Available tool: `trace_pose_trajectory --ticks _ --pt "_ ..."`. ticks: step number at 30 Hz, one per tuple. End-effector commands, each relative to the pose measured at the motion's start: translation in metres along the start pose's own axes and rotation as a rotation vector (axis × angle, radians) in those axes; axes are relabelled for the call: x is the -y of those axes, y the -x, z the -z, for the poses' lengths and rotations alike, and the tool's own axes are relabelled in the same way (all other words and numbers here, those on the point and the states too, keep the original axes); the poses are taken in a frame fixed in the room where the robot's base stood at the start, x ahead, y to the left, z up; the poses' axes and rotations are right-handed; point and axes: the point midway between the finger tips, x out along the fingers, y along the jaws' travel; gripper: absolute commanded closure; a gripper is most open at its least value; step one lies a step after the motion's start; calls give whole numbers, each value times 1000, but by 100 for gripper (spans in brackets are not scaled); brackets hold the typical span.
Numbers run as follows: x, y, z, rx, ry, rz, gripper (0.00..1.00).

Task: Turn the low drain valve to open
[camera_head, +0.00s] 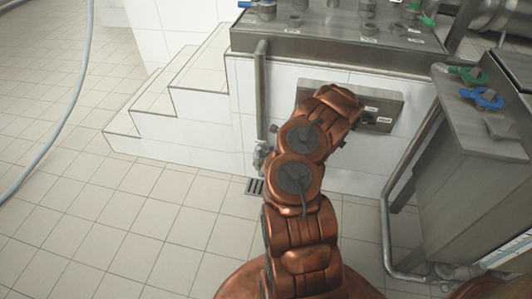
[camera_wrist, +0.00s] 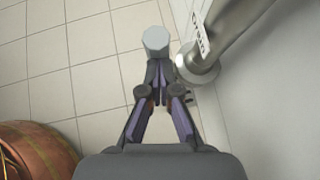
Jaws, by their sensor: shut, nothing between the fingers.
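The low drain valve (camera_head: 260,158) shows in the head view at the lower end of the upright metal pipe (camera_head: 261,95), just above the floor drain, and is small there. In the wrist view my gripper (camera_wrist: 159,68) is shut with nothing between its fingers. A pale grey, many-sided end piece (camera_wrist: 156,39) lies just past the fingertips; I cannot tell if they touch it. A metal pipe (camera_wrist: 225,40) with a label and a round collar (camera_wrist: 196,64) stands right of the fingertips. In the head view my arm hides the gripper.
A floor drain grate (camera_head: 255,186) lies below the valve. White tiled steps (camera_head: 170,100) rise at the left. A metal cabinet (camera_head: 470,170) with green and blue handles stands at the right. A control box (camera_head: 375,110) is on the tiled wall.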

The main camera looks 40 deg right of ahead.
Motion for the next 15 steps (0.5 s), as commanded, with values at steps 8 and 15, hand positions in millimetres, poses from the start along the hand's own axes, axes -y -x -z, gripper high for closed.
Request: trace_pose_trajectory --ticks 8,15 --pt "1 14 7 3 1 -4 100" --pt "4 46 12 3 3 -1 100"
